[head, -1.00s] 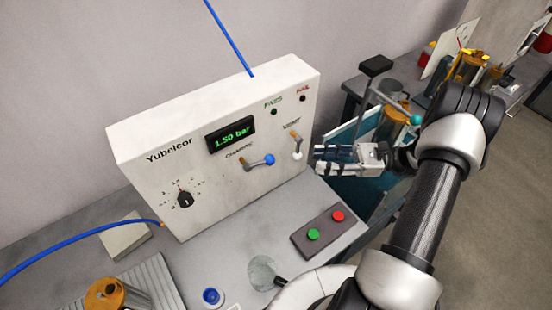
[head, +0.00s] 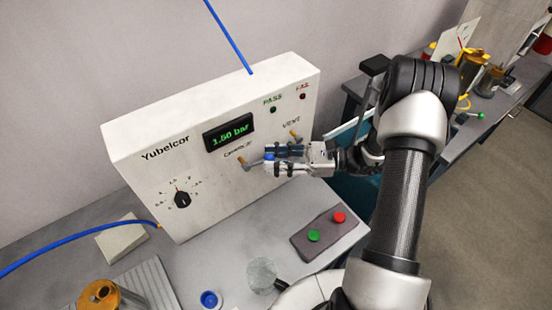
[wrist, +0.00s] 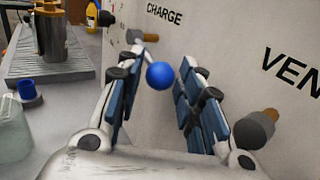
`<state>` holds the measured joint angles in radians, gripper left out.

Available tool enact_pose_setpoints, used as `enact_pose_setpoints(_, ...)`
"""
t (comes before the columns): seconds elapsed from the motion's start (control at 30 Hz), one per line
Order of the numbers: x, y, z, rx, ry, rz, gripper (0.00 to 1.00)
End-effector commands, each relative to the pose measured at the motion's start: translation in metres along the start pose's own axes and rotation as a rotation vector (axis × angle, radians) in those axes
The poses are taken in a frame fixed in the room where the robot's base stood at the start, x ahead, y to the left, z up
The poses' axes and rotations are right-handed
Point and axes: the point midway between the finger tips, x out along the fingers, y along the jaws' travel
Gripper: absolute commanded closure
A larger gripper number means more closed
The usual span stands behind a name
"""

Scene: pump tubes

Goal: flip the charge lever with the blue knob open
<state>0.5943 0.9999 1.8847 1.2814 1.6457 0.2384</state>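The charge lever (head: 243,163) has a brass pivot on the white panel, under the CHARGE label. Its arm points right toward my gripper in the head view. Its blue knob (wrist: 160,75) sits between my fingers in the wrist view, with clear gaps on both sides. My gripper (wrist: 160,95) is open around the knob and holds nothing. In the head view my gripper (head: 272,162) is close to the panel and partly hides the knob.
The vent lever's brass pivot (head: 294,135) is close above my gripper, and its knob is hidden. A button box (head: 322,238) with green and red buttons is on the bench below. A pressure dial (head: 182,199) is at the left.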

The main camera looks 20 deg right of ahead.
Motion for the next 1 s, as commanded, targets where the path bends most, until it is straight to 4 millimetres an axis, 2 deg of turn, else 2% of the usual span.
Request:
enact_pose_setpoints(0.07, -0.0002, 0.0000, 0.0000, 0.000, 0.000, 0.000, 0.67)
enact_pose_setpoints(0.57, -0.0005, 0.0000, -0.0001, 0.000, 0.000, 0.000, 1.00)
enact_pose_setpoints(1.0, -0.0008, -0.0005, 0.0054, -0.017, 0.026, -0.001, 1.00)
